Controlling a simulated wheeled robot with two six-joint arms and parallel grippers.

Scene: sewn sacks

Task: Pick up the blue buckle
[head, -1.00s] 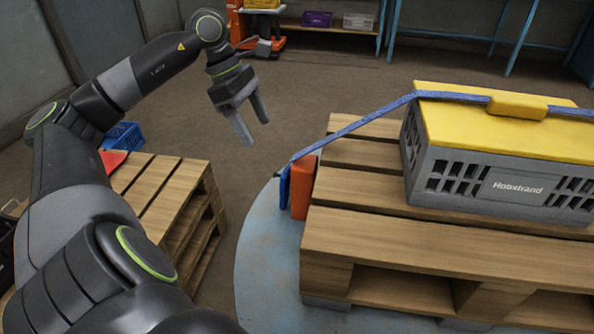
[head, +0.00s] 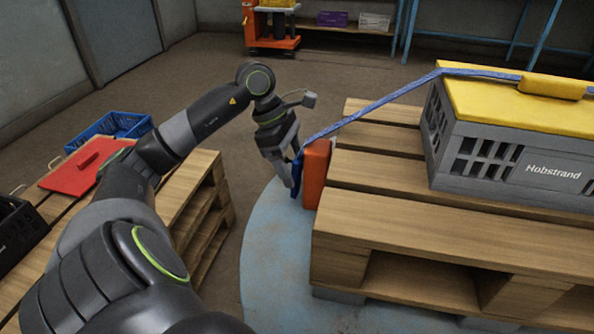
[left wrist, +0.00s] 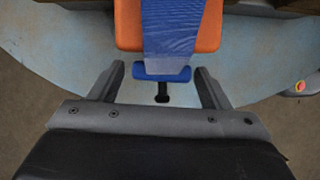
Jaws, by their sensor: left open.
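The blue buckle (left wrist: 160,74) hangs at the end of a blue strap (head: 375,103), beside an orange block (head: 315,172) at the left side of the pallet. In the head view the buckle (head: 298,172) is partly hidden by my left gripper (head: 291,183). My left gripper is open and points down at it. In the left wrist view the buckle lies between the tips of the two fingers (left wrist: 160,69), with visible gaps on both sides. A dark stem shows below the buckle. My right gripper is not in view.
A grey crate (head: 480,165) with a yellow lid (head: 500,105) stands on the wooden pallet (head: 400,225); the strap runs over it. The pallet rests on a round blue plate (head: 265,260). A red lid (head: 85,172) and blue crate (head: 125,122) are at the left.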

